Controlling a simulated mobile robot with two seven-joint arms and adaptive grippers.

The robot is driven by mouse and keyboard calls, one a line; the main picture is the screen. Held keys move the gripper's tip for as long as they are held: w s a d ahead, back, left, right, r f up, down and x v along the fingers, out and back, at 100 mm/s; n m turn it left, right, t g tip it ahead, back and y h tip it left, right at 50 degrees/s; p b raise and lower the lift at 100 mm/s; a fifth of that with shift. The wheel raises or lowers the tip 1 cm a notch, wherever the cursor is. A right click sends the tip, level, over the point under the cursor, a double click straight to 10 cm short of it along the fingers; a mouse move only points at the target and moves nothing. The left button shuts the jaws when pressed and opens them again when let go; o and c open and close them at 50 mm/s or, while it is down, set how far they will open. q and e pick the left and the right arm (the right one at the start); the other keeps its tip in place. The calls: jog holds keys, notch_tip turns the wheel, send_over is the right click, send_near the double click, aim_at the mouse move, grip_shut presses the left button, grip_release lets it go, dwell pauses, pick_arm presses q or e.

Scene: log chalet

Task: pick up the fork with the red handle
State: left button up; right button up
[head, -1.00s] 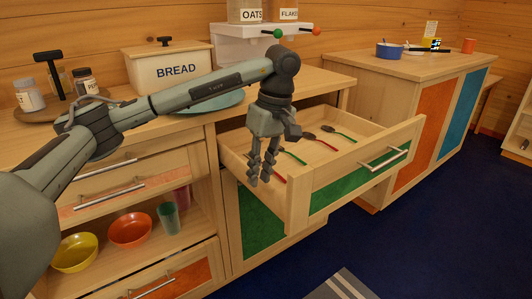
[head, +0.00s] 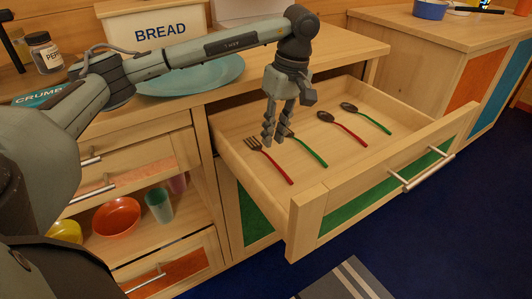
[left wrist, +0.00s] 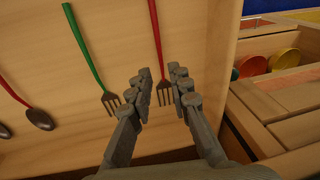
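The fork with the red handle (head: 276,165) lies in the open drawer (head: 360,199), near its left side. My left gripper (head: 274,138) points down over the drawer, by the tines of this fork. In the left wrist view the red-handled fork (left wrist: 158,45) shows with its tines between my spread fingertips (left wrist: 160,84). The fingers are open and nothing is held. How high they are above the drawer floor is hard to tell. A fork with a green handle (head: 311,153) lies just right of it, its tines partly hidden by my gripper. My right gripper is not in view.
A red-handled spoon (head: 343,129) and a green-handled spoon (head: 367,118) lie farther right in the drawer. The counter with a blue plate (head: 192,77) and bread box (head: 155,33) stands behind. Shelves with a red bowl (head: 117,218) are at left.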

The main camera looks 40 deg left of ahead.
aim_at(268, 155)
pick_arm(q)
jog(key=f, duration=0.4)
jog(key=shift+s+a+f, duration=0.3)
jog(key=shift+a, duration=0.1)
grip_shut()
